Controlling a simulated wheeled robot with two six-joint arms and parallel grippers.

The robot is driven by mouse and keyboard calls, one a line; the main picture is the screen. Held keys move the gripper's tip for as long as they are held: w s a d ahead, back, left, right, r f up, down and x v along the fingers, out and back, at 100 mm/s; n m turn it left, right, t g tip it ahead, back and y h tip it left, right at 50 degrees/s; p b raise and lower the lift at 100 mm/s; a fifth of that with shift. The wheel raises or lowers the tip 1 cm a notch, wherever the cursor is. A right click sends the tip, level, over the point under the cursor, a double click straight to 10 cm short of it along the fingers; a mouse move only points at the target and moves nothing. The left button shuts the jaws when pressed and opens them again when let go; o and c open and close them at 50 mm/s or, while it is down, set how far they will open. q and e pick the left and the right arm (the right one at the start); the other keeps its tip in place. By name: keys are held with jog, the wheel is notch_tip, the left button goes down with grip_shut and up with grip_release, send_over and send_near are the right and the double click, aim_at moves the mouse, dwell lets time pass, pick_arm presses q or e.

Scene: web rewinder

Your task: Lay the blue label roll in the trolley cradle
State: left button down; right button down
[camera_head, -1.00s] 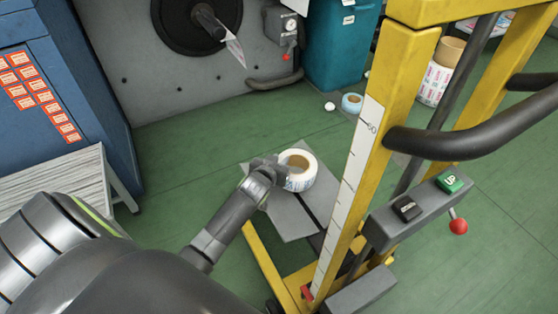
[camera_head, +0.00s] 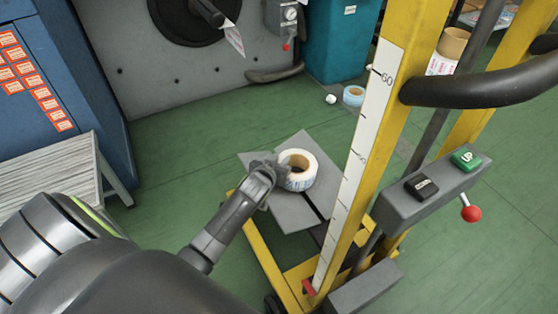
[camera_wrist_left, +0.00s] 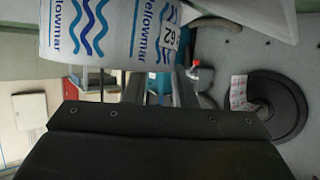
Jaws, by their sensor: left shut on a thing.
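The label roll (camera_head: 298,170) is white with blue print and a brown core. In the left wrist view the roll (camera_wrist_left: 120,30) shows blue wavy stripes. My left gripper (camera_head: 279,172) is shut on its left side. The roll appears over the grey plates of the trolley cradle (camera_head: 290,213); whether it touches them cannot be told. The cradle's plates meet along a dark slot, and the roll hides part of them. My right gripper is in neither view.
The yellow trolley mast (camera_head: 375,130) with a scale stands right of the roll. A control box (camera_head: 425,200) and black handle (camera_head: 480,90) jut out there. A light blue roll (camera_head: 354,95) lies on the floor. A slatted step (camera_head: 60,175) stands left. Green floor is free behind the cradle.

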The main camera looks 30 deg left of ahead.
pick_arm(q)
jog(key=shift+f, duration=0.25)
